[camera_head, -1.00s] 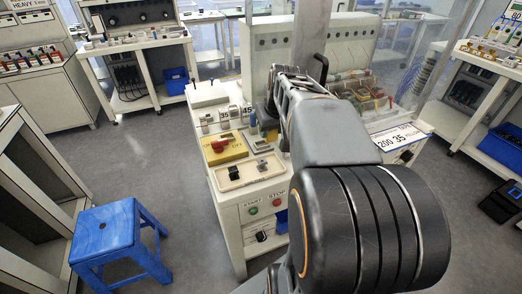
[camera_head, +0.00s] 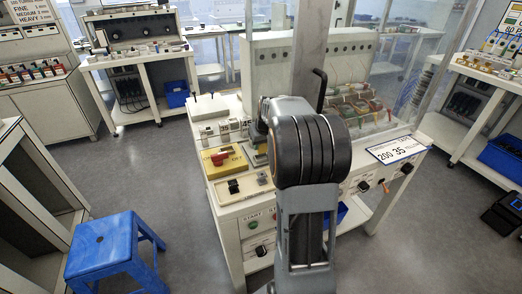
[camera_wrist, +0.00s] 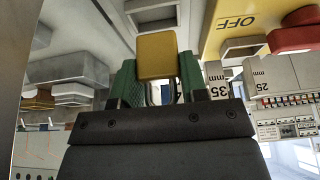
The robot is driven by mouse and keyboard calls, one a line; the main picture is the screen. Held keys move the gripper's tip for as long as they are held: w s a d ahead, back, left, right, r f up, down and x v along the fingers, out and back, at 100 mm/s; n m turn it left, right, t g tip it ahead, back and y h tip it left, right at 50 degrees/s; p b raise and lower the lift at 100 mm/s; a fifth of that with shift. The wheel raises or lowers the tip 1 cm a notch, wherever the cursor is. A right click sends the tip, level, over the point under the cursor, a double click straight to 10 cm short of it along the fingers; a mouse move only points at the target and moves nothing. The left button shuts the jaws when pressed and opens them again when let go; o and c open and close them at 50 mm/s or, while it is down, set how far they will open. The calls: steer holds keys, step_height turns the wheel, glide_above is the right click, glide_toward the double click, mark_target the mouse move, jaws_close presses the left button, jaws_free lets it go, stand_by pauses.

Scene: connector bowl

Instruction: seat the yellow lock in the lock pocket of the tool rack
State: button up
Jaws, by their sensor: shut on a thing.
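The yellow lock (camera_wrist: 157,55) is a small yellow block in the wrist view. My gripper (camera_wrist: 156,80) is shut on it, with one green finger on each side. In the head view my own arm hides the gripper and the lock. I cannot make out the lock pocket or tell which part is the tool rack. Grey number blocks (camera_head: 222,128) stand on the bench, and one marked 35 mm (camera_wrist: 216,80) shows behind the right finger in the wrist view.
A yellow OFF plate (camera_head: 233,155) with a red switch (camera_head: 219,158) lies on the bench left of my arm. A cream plate with a black part (camera_head: 233,187) is in front of it. A glass screen (camera_head: 405,75) stands at the right. A blue stool (camera_head: 103,243) is on the floor.

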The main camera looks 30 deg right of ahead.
mark_target(261, 149)
steer(key=shift+w+d+f, duration=0.1)
steer(key=shift+w+f, duration=0.15)
steer(key=shift+f, duration=1.55)
steer(key=shift+f+b, duration=0.1)
steer(key=shift+b, duration=0.25)
steer(key=o, duration=1)
